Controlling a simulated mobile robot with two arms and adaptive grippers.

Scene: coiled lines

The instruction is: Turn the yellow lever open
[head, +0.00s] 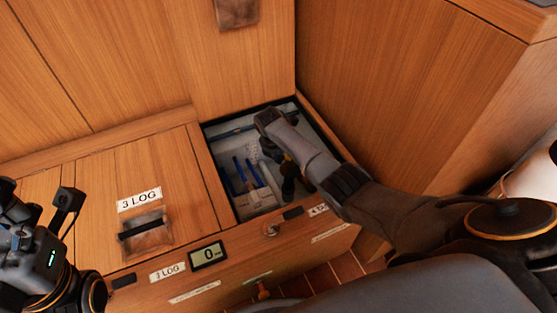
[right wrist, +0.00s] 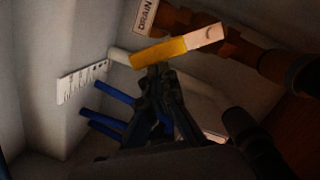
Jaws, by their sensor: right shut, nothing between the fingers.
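In the right wrist view, blue pipes (right wrist: 108,92), a white scale strip (right wrist: 82,80), a DRAIN label (right wrist: 145,14) and a brown pipe (right wrist: 238,48) crowd the compartment. A closed 3 LOG hatch (head: 90,225) lies left of it. Wooden walls stand close behind and right.

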